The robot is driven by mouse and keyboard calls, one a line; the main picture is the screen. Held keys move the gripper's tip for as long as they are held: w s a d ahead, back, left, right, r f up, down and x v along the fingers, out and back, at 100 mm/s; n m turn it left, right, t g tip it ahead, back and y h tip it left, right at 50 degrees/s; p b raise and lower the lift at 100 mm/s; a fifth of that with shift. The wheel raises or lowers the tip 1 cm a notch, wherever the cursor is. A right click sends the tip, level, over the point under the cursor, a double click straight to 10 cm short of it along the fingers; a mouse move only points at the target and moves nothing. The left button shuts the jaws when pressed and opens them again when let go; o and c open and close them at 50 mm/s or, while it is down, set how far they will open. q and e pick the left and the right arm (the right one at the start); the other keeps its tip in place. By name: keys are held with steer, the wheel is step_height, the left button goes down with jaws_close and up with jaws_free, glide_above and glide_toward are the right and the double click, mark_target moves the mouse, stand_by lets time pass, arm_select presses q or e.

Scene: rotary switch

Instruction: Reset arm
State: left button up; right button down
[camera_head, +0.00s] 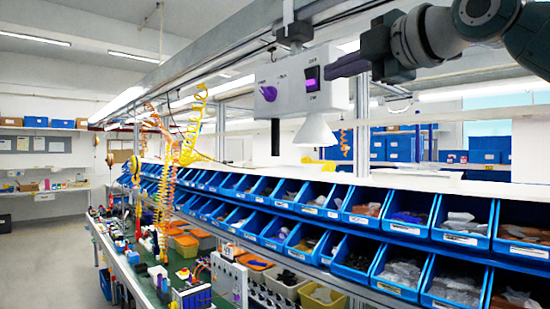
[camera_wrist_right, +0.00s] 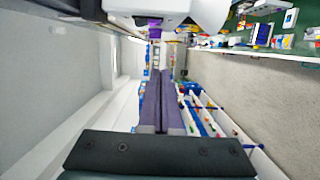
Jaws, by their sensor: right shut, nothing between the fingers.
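A light grey switch box (camera_head: 292,90) hangs from the overhead rail. Its front carries a purple rotary knob (camera_head: 268,92) at the left and a black switch with a purple part (camera_head: 312,82) at the right. My right gripper (camera_head: 328,74) comes in from the upper right, its dark fingers pointing left, close to the box's right side. I cannot tell whether it touches the box. In the right wrist view, the fingers of my right gripper (camera_wrist_right: 161,72) lie together and hold nothing; part of the box (camera_wrist_right: 150,8) shows at the top edge. My left gripper is not in view.
A white cone-shaped lamp (camera_head: 315,132) hangs under the box. Blue bins (camera_head: 405,220) with parts line the shelf below. A workbench (camera_head: 172,268) with several items stands at the lower left. Coiled yellow hoses (camera_head: 190,135) hang left of the box. The floor (camera_head: 45,245) at left is clear.

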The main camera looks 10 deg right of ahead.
steer(key=s+a+f+m+g+h+p, duration=0.15)
steer(key=s+f+m+g+p, duration=0.35)
steer(key=f, duration=0.7)
steer(key=s+a+f+m+g+h+p, duration=0.1)
steer(key=s+a+f+m, duration=0.15)
steer(key=s+f, duration=0.7)
steer(key=s+d+f+m+g+h+p, duration=0.1)
steer(key=s+d+f+m+g, duration=0.1)
steer(key=s, duration=0.6)
steer(key=s+d+f+m+g+h+p, duration=0.2)
steer(key=s+f+m, duration=0.3)
steer(key=s, duration=0.3)
steer(key=s+d+f+m+g+h+p, duration=0.1)
steer(key=s+d+f+m+g, duration=0.1)
steer(key=s+m, duration=0.4)
step_height(320, 180, down, 2)
steer(key=s+d, duration=0.1)
steer(key=s, duration=0.1)
steer(key=shift+s+d+g+h+p, duration=0.3)
steer(key=shift+d+g+h+p, duration=0.05)
steer(key=shift+g, duration=0.05)
